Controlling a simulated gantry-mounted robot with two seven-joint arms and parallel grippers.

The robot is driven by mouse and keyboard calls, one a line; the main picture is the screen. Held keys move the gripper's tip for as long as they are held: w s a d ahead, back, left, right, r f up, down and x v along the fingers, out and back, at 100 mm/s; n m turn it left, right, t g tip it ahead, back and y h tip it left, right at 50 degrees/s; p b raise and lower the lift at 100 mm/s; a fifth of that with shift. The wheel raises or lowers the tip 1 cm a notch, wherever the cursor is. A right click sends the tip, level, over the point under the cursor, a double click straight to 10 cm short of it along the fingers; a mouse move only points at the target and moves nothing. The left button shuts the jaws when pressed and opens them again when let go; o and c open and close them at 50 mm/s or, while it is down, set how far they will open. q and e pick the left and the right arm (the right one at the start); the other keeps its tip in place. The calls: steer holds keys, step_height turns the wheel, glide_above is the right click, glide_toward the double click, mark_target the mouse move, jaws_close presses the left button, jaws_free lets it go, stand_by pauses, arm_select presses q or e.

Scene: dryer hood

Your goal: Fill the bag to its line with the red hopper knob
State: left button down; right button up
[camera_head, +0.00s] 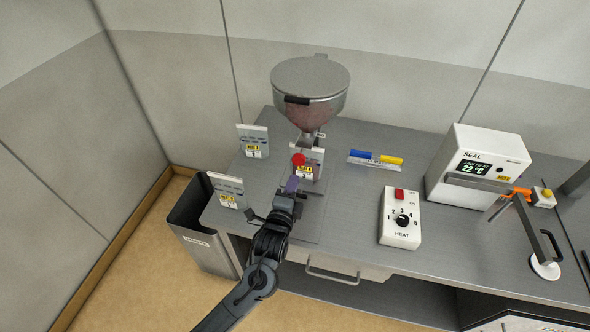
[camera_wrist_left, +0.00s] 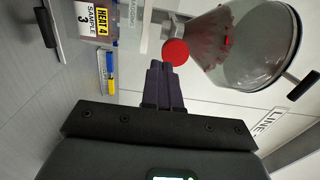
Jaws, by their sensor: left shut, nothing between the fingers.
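My left gripper (camera_head: 292,184) is shut and empty, just in front of and below the knob. In the left wrist view the red knob (camera_wrist_left: 176,52) shows just beyond the fingertips (camera_wrist_left: 156,66); I cannot tell whether they touch. The bag's fill level and line are not readable. My right gripper is not in view.
Two other labelled bags (camera_head: 253,141) (camera_head: 228,190) stand at left. A grey waste bin (camera_head: 205,245) is by the counter's left end.

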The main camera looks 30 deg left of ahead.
arm_select(q)
steer(key=s+d, duration=0.1)
steer(key=s, duration=0.5)
steer(key=shift+s, duration=0.4)
steer(key=shift+d, duration=0.1)
stand_by(0.6)
